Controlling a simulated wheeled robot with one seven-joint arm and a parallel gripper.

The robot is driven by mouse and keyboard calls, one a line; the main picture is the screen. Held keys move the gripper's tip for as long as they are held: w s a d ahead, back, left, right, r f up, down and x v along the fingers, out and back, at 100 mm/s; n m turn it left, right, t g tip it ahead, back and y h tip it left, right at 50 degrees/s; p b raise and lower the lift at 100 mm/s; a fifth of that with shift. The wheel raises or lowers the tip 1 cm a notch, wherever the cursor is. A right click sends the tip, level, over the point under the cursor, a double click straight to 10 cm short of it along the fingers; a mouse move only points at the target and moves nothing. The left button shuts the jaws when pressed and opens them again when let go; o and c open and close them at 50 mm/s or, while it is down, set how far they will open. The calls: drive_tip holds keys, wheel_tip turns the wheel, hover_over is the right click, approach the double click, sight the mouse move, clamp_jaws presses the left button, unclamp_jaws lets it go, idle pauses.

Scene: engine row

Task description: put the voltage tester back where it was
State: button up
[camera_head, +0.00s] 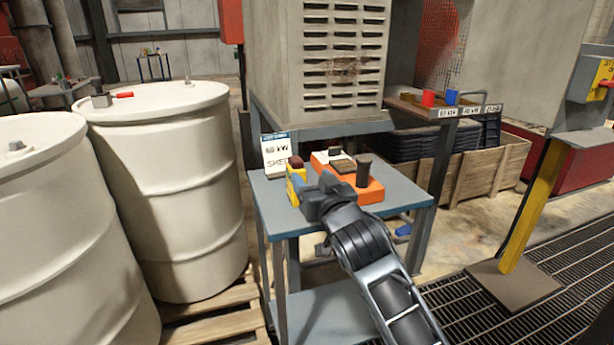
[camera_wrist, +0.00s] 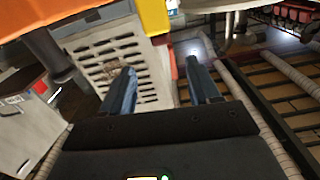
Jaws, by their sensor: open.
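My gripper (camera_head: 310,194) is over the blue-grey table (camera_head: 402,204), pointing away from the camera. In the wrist view my gripper (camera_wrist: 162,84) is open, its two fingers apart with nothing held between them. A yellow upright item (camera_head: 296,184), possibly the voltage tester, stands just left of the gripper; its lower part is partly hidden. An orange block (camera_head: 370,191) with a dark upright handle (camera_head: 363,171) lies on the table beyond and right of the gripper. Orange (camera_wrist: 35,35) and yellow (camera_wrist: 154,15) surfaces show close up in the wrist view. I cannot tell whether the fingers touch anything.
A white sign (camera_head: 277,156) stands at the table's back left edge. A tall vented cabinet (camera_head: 335,60) rises behind. White drums (camera_head: 165,190) stand left, one carrying a red-handled item (camera_head: 122,95). A shelf (camera_head: 405,104) with red and blue cups is at right. The table's right front is bare.

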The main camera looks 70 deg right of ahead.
drive_tip(key=shift+s+a, duration=0.25)
drive_tip(key=shift+a, duration=0.05)
drive_tip(key=s+a+f+n+t+y, duration=0.25)
drive_tip(key=a+f+y, duration=0.2)
drive_tip(key=a, duration=0.55)
drive_tip(key=s+a+f+n+t+y, duration=0.1)
drive_tip(key=s+a+f+n+y, duration=0.3)
drive_tip(key=a, duration=0.6)
drive_tip(key=s+a+n+y, duration=0.4)
drive_tip(key=s+a+y, duration=0.1)
drive_tip(key=s+a, duration=0.9)
drive_tip(key=shift+f, duration=0.15)
drive_tip(key=shift+c, duration=0.2)
